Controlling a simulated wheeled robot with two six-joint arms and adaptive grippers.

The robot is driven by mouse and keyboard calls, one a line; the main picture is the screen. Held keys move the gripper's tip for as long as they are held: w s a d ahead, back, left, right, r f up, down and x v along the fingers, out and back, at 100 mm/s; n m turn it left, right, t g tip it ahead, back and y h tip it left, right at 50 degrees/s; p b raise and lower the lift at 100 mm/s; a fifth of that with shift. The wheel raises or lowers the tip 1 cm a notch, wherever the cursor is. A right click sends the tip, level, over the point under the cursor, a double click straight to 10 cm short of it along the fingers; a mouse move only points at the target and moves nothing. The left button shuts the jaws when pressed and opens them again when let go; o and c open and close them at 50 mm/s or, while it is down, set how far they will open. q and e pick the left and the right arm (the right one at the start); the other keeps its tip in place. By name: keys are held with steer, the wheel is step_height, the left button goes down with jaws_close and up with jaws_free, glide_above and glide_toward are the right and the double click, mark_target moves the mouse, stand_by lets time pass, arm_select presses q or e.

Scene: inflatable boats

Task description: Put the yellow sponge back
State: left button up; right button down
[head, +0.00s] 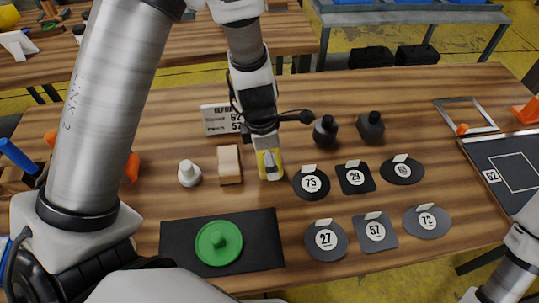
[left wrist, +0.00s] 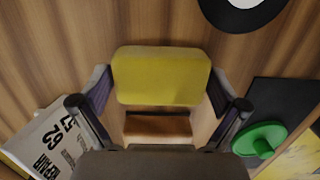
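The yellow sponge (head: 262,158) is near the middle of the wooden table in the head view, just right of a pale wooden block (head: 229,165). My left gripper (head: 268,163) points down at it, one finger covering part of its near side. In the left wrist view the sponge (left wrist: 161,75) fills the gap between the fingertips of my left gripper (left wrist: 160,82), which touch its two ends. I cannot tell whether the sponge is clear of the table. My right gripper is out of view; only part of that arm shows.
A white sign (head: 216,119) stands behind the block. A white bottle (head: 189,173) is to the left. Two dark bottles (head: 370,126) and several numbered dark patches (head: 326,240) are to the right. A green disc (head: 218,243) lies on a black mat (head: 265,250) in front.

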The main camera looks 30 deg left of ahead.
arm_select(q)
steer(key=shift+r, duration=0.1)
step_height(320, 180, up, 12)
steer(key=a+p, duration=0.1)
steer(key=p, duration=0.6)
steer(key=shift+s, duration=0.45)
steer(key=shift+a, duration=0.1)
